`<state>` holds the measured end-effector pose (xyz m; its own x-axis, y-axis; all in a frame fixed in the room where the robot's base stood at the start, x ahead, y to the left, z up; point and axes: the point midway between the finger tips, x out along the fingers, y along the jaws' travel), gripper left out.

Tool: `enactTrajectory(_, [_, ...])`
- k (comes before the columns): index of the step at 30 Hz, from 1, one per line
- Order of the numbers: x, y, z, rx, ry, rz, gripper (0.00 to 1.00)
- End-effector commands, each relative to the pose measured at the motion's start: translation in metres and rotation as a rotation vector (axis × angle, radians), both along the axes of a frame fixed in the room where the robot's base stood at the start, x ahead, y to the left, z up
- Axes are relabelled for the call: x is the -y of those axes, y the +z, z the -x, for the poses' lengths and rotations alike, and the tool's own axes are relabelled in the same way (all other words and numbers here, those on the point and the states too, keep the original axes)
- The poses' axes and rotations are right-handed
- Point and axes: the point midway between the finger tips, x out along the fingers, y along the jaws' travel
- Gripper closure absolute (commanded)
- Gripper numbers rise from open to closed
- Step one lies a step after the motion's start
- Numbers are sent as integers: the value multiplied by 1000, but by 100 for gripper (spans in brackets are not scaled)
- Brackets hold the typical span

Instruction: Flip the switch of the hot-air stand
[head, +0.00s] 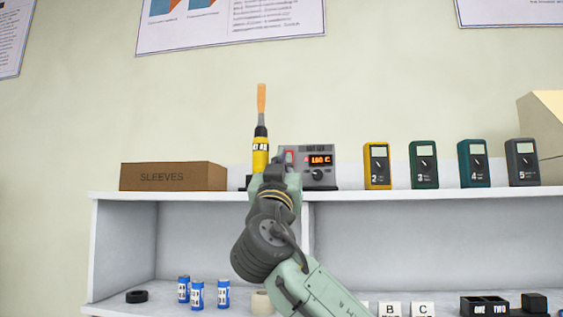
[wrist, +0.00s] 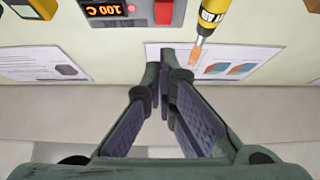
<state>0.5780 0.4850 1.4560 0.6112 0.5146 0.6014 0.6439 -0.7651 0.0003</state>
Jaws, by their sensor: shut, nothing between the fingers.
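The hot-air stand (head: 323,184) is a grey box on the upper shelf with a lit orange display and a dark knob. Its red switch (head: 290,156) shows left of the display. In the wrist view, which sees the stand upside down, the red switch (wrist: 164,12) is at the top beside the display (wrist: 104,11). The yellow hot-air tool (head: 260,158) stands upright left of the box, orange tip up. My gripper (wrist: 161,70) is shut and empty, its fingertips below the switch in that picture, with a visible gap. In the head view, my arm hides the stand's lower left.
A brown SLEEVES box (head: 173,177) is left on the upper shelf (head: 410,194). Several numbered meters, including a yellow one (head: 377,166), stand to the right. Blue cylinders (head: 197,296), a black ring (head: 137,296) and lettered blocks sit on the lower shelf.

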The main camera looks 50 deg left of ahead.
Motion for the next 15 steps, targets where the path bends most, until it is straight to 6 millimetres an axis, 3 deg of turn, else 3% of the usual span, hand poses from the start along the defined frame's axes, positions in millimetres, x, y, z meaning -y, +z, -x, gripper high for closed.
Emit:
enactTrajectory(1, [-5,14,-7,1,-5,1,100])
enactTrajectory(4, [-15,25,-20,0,-4,0,100])
enactTrajectory(9, [-32,16,-38,0,-3,2,100])
enactTrajectory(15, [-39,12,-47,0,-1,0,100])
